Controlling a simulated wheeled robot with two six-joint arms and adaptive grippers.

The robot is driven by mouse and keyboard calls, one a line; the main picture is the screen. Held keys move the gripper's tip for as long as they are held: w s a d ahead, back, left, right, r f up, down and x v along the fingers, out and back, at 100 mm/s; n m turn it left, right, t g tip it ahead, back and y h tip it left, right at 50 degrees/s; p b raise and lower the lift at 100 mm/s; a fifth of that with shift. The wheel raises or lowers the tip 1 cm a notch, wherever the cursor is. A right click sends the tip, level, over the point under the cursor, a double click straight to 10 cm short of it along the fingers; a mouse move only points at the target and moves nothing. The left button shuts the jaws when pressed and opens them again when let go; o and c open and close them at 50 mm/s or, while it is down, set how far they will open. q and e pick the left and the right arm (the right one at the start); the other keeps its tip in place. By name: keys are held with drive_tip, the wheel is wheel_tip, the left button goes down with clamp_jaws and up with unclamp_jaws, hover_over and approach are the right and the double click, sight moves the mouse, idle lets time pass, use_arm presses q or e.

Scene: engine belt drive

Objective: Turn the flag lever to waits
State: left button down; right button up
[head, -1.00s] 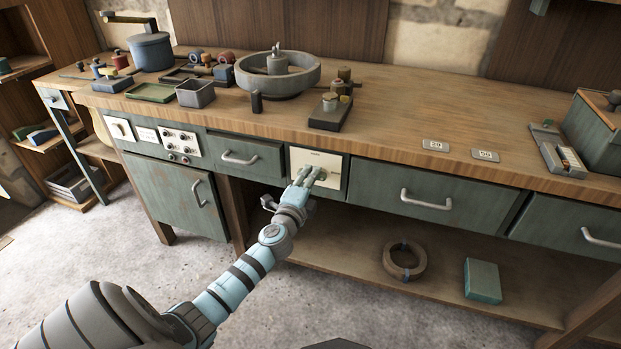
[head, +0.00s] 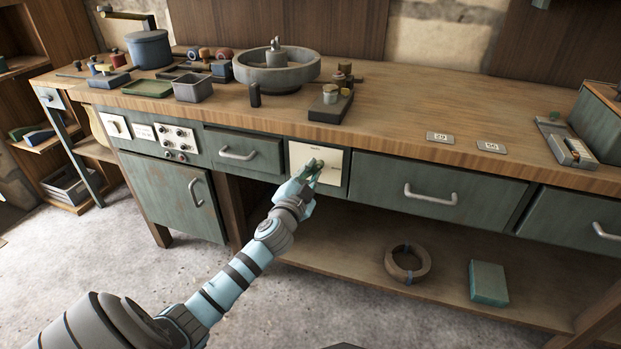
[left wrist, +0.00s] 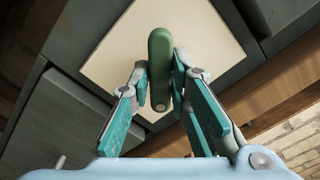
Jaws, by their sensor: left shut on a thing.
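The flag lever is a green rounded bar (left wrist: 160,68) on a cream panel (head: 332,180) set in the bench front. In the left wrist view the cream panel (left wrist: 115,45) lies behind the lever. My left gripper (head: 313,168) is at the panel, its fingers on the lever. In the left wrist view my left gripper (left wrist: 162,85) has one finger on each side of the lever, shut on it. Small lettering on the panel is too small to read. My right gripper is not in view.
Drawers with handles flank the panel, one on the left (head: 265,158) and one on the right (head: 470,195). A switch panel (head: 144,134) is further left. A stone bowl (head: 300,80) and a small block stand (head: 330,112) are on the benchtop (head: 400,120). The shelf below holds a ring (head: 422,262).

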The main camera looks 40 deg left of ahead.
use_arm(q)
drive_tip(key=n+b, duration=0.2)
drive_tip(key=n, duration=0.3)
drive_tip(key=shift+f+n, duration=0.1)
drive_tip(key=shift+n, duration=0.2)
drive_tip(key=shift+n+b, duration=0.65)
drive_tip(key=shift+n, duration=0.95)
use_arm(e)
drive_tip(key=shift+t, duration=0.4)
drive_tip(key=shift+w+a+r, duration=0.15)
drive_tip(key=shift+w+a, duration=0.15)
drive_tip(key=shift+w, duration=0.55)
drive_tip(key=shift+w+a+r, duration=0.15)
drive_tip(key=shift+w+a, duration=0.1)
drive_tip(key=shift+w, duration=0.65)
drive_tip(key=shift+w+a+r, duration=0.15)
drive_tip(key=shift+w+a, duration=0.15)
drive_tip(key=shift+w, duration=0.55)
use_arm(q)
drive_tip(key=c, duration=1.5)
unclamp_jaws()
drive_tip(key=shift+s, duration=0.1)
drive_tip(key=v, duration=1.2)
